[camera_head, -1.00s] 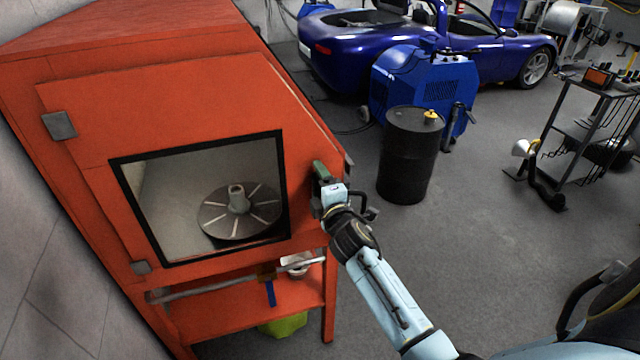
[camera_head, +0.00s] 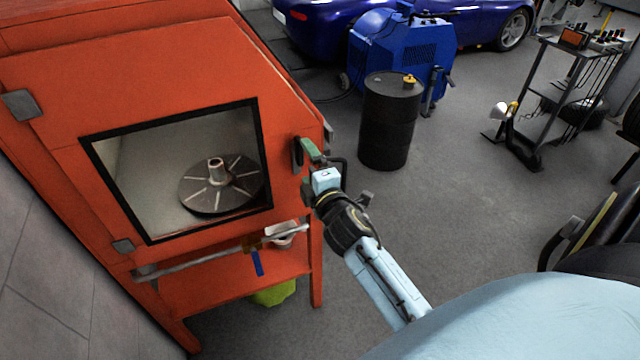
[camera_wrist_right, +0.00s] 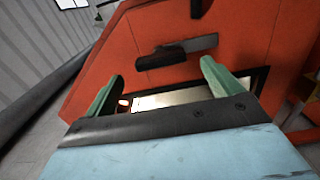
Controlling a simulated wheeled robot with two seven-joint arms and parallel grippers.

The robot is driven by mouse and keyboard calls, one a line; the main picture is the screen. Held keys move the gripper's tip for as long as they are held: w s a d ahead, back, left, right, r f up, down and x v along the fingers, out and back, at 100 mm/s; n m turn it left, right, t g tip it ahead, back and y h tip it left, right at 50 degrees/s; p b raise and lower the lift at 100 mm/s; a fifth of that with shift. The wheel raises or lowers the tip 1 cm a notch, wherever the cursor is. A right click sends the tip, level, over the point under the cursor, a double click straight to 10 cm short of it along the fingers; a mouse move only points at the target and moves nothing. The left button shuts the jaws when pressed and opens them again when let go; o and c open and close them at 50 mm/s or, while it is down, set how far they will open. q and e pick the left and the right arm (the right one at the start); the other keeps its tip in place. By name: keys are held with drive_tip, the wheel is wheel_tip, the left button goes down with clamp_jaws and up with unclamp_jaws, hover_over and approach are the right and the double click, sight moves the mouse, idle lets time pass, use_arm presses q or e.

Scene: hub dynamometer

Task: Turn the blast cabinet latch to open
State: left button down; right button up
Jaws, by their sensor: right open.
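The orange blast cabinet (camera_head: 190,75) fills the left of the head view, its windowed door closed. The dark latch (camera_head: 298,152) is at the door's right edge. In the right wrist view the latch (camera_wrist_right: 178,52) is a dark bar lying nearly level, slightly tilted, across the orange face. My right gripper (camera_head: 308,170) is beside the latch in the head view. In the right wrist view its green fingers (camera_wrist_right: 165,88) are spread wide, with the latch beyond their tips and nothing held. Contact with the latch cannot be made out. My left gripper is not in view.
Behind the door window lies a slotted round turntable (camera_head: 220,185). A black drum (camera_head: 388,125) and a blue machine (camera_head: 400,55) stand right of the cabinet. A grey trolley (camera_head: 570,95) is farther right. The floor between is clear.

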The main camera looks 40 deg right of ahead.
drive_tip(key=v, duration=0.7)
drive_tip(key=shift+s+f, duration=0.1)
drive_tip(key=s+a+f+m+g+y+b, duration=0.1)
drive_tip(key=s+a+f+m+g, duration=0.15)
drive_tip(key=f, duration=0.85)
drive_tip(key=s+a+f+m+g+y+b, duration=0.1)
drive_tip(key=s+a+f+g, duration=0.2)
drive_tip(key=f, duration=0.8)
drive_tip(key=s+a+f+m+g+y, duration=0.15)
drive_tip(key=s+f, duration=0.25)
drive_tip(key=f, duration=0.7)
drive_tip(key=s+f+m+g, duration=0.2)
drive_tip(key=s+f, duration=0.4)
drive_tip(key=s, duration=0.4)
drive_tip(key=s+f+m+g+b, duration=0.1)
drive_tip(key=s+f+m+g, duration=0.2)
drive_tip(key=s+f, duration=0.4)
drive_tip(key=s+f+m+g+b, duration=0.1)
drive_tip(key=s+f+g, duration=0.3)
drive_tip(key=s, duration=0.9)
wheel_tip(320, 180, down, 3)
drive_tip(key=shift+s+d+f+m+y, duration=0.1)
drive_tip(key=shift+s+d+m+y, duration=0.3)
drive_tip(key=shift+m, duration=0.5)
drive_tip(key=shift+a, duration=0.1)
drive_tip(key=shift+c, duration=0.4)
